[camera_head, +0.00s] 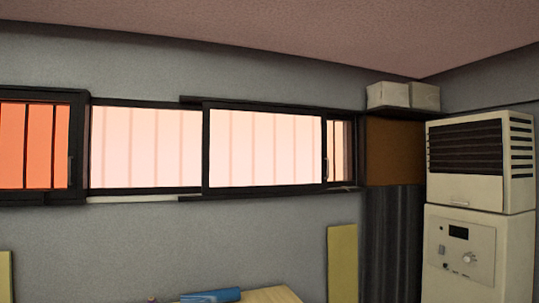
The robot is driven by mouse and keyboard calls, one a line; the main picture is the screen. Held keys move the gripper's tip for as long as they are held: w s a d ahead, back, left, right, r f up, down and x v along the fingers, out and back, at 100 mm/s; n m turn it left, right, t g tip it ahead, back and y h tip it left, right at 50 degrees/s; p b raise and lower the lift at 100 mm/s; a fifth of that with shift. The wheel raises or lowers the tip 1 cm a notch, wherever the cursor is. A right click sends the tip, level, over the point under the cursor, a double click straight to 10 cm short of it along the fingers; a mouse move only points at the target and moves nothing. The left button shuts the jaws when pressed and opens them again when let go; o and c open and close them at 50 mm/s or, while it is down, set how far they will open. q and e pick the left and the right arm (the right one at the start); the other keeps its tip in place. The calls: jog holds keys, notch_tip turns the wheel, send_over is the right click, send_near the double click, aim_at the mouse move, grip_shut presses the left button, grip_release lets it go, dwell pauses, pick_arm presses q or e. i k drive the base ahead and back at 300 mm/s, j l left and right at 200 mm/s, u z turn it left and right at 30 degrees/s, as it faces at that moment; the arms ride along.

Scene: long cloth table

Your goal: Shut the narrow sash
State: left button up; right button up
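A long, low window runs along the grey wall. A dark-framed sash (265,105) with pale, backlit glass stands in its middle right, with a small dark handle at its right edge. A narrow strip (341,150) of the window shows to the right of this sash, beside the dark outer frame. Another dark-framed sash (40,96) at the far left shows orange-red glass and a handle on its right side. A pale pane (145,148) lies between the two. I cannot tell which sash is the narrow one. Neither of my grippers is in view.
A beige cabinet-like machine (463,255) stands at the right. White boxes (388,95) sit above a brown panel (394,150) and dark corrugated sheet. A yellow board (342,262) leans below the window. A light table top (270,296) and blue object (211,296) show at the bottom.

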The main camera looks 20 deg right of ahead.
aim_at(246, 148)
jog(key=i+l+u, duration=0.25)
jog(key=i+l, duration=0.4)
jog(key=i, duration=0.15)
